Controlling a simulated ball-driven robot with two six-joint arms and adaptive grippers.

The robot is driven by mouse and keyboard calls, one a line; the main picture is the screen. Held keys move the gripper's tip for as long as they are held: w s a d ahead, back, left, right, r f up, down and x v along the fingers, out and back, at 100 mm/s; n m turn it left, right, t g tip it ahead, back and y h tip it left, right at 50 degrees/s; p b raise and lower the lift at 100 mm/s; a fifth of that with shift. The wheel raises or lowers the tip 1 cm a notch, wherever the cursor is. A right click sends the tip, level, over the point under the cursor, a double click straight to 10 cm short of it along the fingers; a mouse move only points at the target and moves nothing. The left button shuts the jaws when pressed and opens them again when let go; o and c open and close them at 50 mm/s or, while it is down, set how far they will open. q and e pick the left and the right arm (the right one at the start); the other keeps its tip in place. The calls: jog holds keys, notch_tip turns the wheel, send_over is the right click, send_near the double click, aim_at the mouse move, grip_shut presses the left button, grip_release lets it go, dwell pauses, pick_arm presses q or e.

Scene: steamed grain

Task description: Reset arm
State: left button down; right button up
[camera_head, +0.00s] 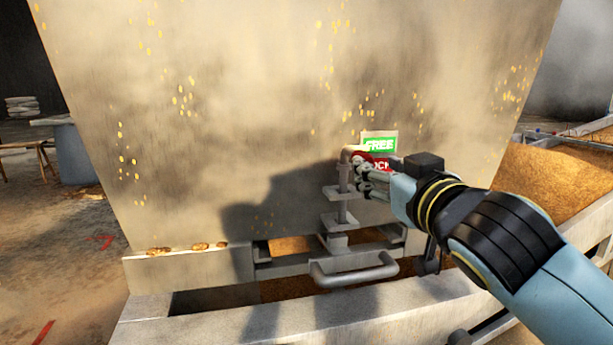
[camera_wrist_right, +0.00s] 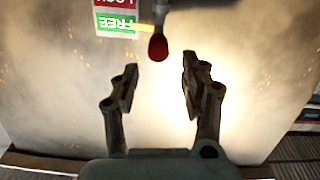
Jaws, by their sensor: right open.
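My right gripper (camera_head: 364,178) is in front of the big metal hopper wall (camera_head: 230,110), at the lever (camera_head: 343,185) by the green FREE and red LOCK label (camera_head: 379,143). In the right wrist view the gripper (camera_wrist_right: 158,80) is open with nothing between its fingers. The lever's red knob (camera_wrist_right: 158,47) is just beyond the fingertips, roughly centred between them. The label (camera_wrist_right: 116,20) shows upside down there. In the head view, the gripper partly covers the knob and the red part of the label. My left gripper is out of view.
A grey bar handle (camera_head: 354,273) sticks out low, below the lever. Grain clumps (camera_head: 188,248) lie on the ledge at left. A grain-filled trough (camera_head: 560,178) is at right, behind my right arm. A table (camera_head: 72,150) stands far left. The floor at left is mostly clear.

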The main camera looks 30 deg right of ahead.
jog(key=s+f+g, duration=0.7)
jog(key=s+f, duration=0.2)
jog(key=f, duration=0.6)
jog(key=s+a+f+n+g+y, duration=0.1)
jog(key=s+a+f+g+y, duration=0.2)
jog(key=s, duration=0.5)
jog(key=s+a+f+n+g, duration=0.1)
jog(key=s+a+f+g, duration=0.25)
jog(key=s+f, duration=0.35)
jog(key=s+d+f+g, duration=0.1)
jog(key=s+d+f, duration=0.1)
jog(key=f, duration=1.1)
jog(key=s+d+f+g, duration=0.1)
jog(key=f, duration=1.3)
jog(key=s+d+f+g, duration=0.1)
jog(key=s+f, duration=1.2)
jog(key=s, duration=0.4)
jog(key=shift+s+f+m, duration=0.2)
jog(key=shift+s+m, duration=0.1)
jog(key=shift+m, duration=0.1)
